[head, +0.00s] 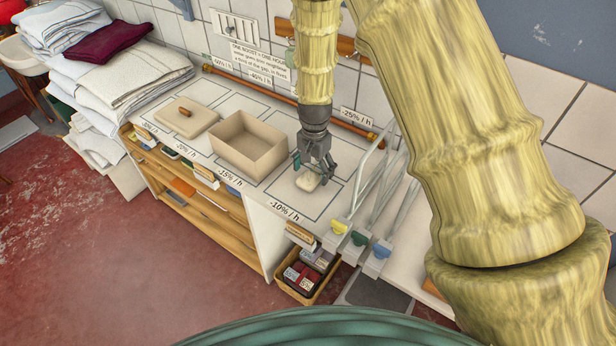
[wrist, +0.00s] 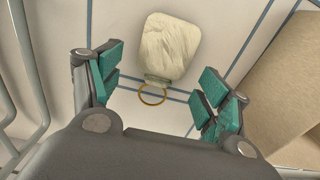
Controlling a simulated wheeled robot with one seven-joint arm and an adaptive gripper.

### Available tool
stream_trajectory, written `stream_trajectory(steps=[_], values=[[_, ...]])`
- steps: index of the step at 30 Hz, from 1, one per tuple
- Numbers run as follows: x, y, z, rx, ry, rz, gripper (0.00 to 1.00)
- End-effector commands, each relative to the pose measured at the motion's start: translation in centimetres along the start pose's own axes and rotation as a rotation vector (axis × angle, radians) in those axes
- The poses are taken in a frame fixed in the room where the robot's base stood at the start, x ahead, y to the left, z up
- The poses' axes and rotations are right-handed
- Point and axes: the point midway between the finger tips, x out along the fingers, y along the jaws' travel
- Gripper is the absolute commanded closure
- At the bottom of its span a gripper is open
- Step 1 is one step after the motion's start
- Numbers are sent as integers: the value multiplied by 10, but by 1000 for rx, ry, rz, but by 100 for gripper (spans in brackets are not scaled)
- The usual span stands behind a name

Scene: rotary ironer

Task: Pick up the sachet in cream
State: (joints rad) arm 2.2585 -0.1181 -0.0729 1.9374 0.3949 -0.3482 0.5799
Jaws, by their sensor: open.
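The cream sachet (head: 308,181) lies on the white counter, in the outlined area behind the "-10% / h" label. In the wrist view the sachet (wrist: 169,48) is a rounded cream pouch with a tied neck and a brass ring (wrist: 152,95) at its near end. My gripper (head: 315,168) is just above the sachet, pointing down. In the wrist view my gripper (wrist: 160,92) is open, its green-padded fingers on either side of the ring and neck, apart from them. The pouch body lies beyond the fingertips.
An open beige box (head: 248,144) stands left of my gripper, with its lid (head: 186,117) farther left. Upright metal rails (head: 370,195) with coloured clips stand close on the right. A copper pipe (head: 285,100) runs along the wall behind. Folded linen is stacked at far left.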

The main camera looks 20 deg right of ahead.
Motion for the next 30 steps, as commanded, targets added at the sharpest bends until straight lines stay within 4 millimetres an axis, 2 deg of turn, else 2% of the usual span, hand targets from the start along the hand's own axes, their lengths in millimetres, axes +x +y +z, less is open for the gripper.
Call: stream_trajectory(steps=[6,14,15,22,30], values=[[13,0,0,0,0,0,23],[16,0,0,0,1,0,23],[15,0,0,0,1,0,25],[15,0,0,0,1,0,65],[15,0,0,0,1,0,65]])
